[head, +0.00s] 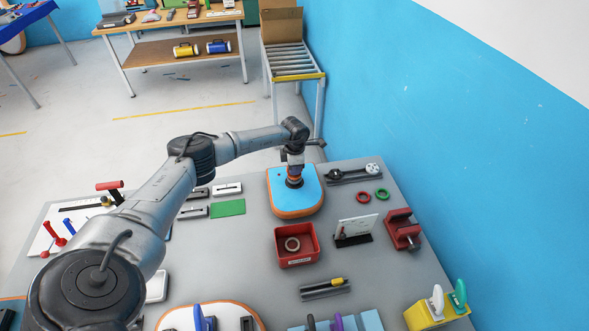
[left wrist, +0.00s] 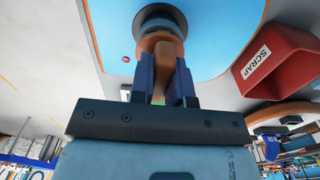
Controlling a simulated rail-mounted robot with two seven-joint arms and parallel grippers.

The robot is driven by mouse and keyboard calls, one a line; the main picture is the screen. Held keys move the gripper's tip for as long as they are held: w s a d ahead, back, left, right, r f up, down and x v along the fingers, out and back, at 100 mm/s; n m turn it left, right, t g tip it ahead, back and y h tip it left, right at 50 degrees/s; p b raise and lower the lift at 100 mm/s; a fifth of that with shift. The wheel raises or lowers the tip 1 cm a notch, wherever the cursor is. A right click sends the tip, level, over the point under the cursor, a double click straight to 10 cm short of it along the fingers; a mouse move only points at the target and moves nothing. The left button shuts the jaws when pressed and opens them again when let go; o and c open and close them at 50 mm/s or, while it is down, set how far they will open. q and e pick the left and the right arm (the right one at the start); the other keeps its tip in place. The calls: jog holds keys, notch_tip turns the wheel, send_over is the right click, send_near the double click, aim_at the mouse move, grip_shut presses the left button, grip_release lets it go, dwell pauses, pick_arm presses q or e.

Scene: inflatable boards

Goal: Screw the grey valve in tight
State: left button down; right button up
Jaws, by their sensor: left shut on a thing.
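The blue inflatable board with an orange edge (head: 308,201) lies at the far middle of the grey table; its blue face also shows in the left wrist view (left wrist: 220,30). The grey valve (left wrist: 160,17) is a dark round ring in that face, mostly covered by an orange tool-like piece (left wrist: 160,42). My left gripper (left wrist: 167,85) points at the board, its blue fingers shut on the orange piece. In the head view my left gripper (head: 294,168) stands above the board. I cannot tell how deep the valve sits. My right gripper is not in view.
A red scrap bin (head: 297,261) with a ring inside stands in front of the board. Green and red rings (head: 372,194), a white panel on a dark stand (head: 354,228) and a red block-shaped fixture (head: 403,230) are to the right. A green mat (head: 228,208) lies left.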

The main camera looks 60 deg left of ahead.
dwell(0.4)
pick_arm(q)
jog(key=shift+f+m+b, duration=0.1)
jog(key=shift+m+b, duration=0.5)
jog(key=shift+m, duration=0.4)
jog(key=shift+m+b, duration=0.3)
jog(key=shift+m, duration=0.5)
jog(key=shift+m+b, duration=0.45)
jog(key=shift+m, duration=0.25)
jog(key=shift+m+b, duration=0.35)
jog(key=shift+m, duration=0.55)
